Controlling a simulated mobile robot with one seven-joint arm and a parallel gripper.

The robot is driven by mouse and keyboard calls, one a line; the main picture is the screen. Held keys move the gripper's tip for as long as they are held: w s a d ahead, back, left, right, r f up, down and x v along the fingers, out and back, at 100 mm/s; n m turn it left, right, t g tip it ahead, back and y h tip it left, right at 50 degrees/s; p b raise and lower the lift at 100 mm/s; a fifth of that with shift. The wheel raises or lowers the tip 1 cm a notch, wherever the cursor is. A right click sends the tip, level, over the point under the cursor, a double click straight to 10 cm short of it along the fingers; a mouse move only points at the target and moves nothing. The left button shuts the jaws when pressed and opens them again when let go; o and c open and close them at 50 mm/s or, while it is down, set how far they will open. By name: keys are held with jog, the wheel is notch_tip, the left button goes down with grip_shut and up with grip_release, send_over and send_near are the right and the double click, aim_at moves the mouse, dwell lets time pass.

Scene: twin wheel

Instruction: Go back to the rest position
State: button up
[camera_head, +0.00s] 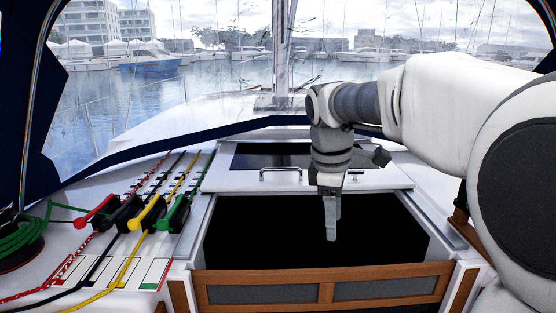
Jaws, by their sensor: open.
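My gripper (331,235) hangs from my white and grey arm, fingers pointing down, in front of the dark open companionway hatch (380,232). Its fingers overlap each other from this side, so the gap between them is hard to see. Nothing shows between or below them. The gripper is clear of the hatch frame and well to the right of the rope clutches.
Rope clutches with red (97,213), yellow (147,213) and green (174,214) handles stand on the left deck, with ropes running through them. A green rope coil (22,238) is at far left. A wooden washboard (322,290) crosses the front. A metal handle (281,171) sits behind.

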jog(key=s+d+f+m+t, duration=0.1)
jog(key=s+f+m+t, duration=0.1)
jog(key=s+m, duration=0.5)
jog(key=s+f+m+t+y, duration=0.1)
jog(key=s+m, duration=0.5)
jog(key=s, duration=0.7)
jog(key=shift+s+d+f+m+t, duration=0.25)
jog(key=shift+d+f+m+t, duration=0.15)
jog(key=shift+t, duration=0.2)
jog(key=shift+c, duration=0.7)
jog(key=shift+d, duration=0.2)
